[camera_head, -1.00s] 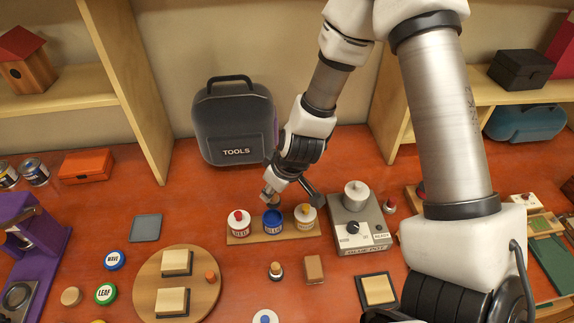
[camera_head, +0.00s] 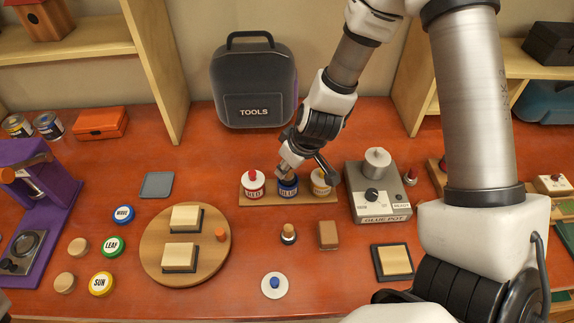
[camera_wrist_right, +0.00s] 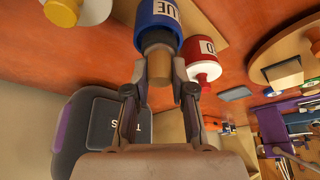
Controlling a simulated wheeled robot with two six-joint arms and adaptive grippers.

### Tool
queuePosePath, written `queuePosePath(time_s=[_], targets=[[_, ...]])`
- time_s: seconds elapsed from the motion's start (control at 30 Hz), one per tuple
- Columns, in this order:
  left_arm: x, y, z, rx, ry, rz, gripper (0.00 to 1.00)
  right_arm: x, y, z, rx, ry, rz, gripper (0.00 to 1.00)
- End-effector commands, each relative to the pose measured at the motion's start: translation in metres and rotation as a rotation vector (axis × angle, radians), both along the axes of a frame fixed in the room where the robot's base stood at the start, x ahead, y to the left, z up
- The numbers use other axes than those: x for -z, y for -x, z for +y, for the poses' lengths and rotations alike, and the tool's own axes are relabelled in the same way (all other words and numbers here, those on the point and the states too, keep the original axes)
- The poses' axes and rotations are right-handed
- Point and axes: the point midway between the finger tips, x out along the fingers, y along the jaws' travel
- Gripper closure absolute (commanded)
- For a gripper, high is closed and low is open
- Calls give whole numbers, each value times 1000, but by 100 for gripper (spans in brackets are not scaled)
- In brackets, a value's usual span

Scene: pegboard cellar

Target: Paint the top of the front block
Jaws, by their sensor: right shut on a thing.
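Two pale blocks sit on dark bases on a round wooden board: the front block (camera_head: 179,257) and the back block (camera_head: 185,218). Both tops look bare. The blue pot (camera_head: 288,189) stands between the red pot (camera_head: 253,184) and the yellow pot (camera_head: 320,184) on a wooden strip. My right gripper (camera_head: 286,174) is above the blue pot. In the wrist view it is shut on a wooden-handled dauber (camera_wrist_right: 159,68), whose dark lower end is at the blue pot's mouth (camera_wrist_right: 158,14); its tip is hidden.
A blue-knobbed white lid (camera_head: 275,285), another dauber (camera_head: 288,233) and a brown block (camera_head: 328,235) lie in front of the pots. The glue pot (camera_head: 379,190) stands to their right. An orange peg (camera_head: 220,234) is beside the blocks. Clear table lies between board and pots.

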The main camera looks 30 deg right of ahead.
Motion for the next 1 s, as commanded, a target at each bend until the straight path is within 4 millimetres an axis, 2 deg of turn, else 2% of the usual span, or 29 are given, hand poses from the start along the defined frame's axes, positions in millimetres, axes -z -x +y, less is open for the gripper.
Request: queuePosePath(time_s=[1.0], targets=[[6,0,0,0,0,0,57,8,0,0,0,0,0,100]])
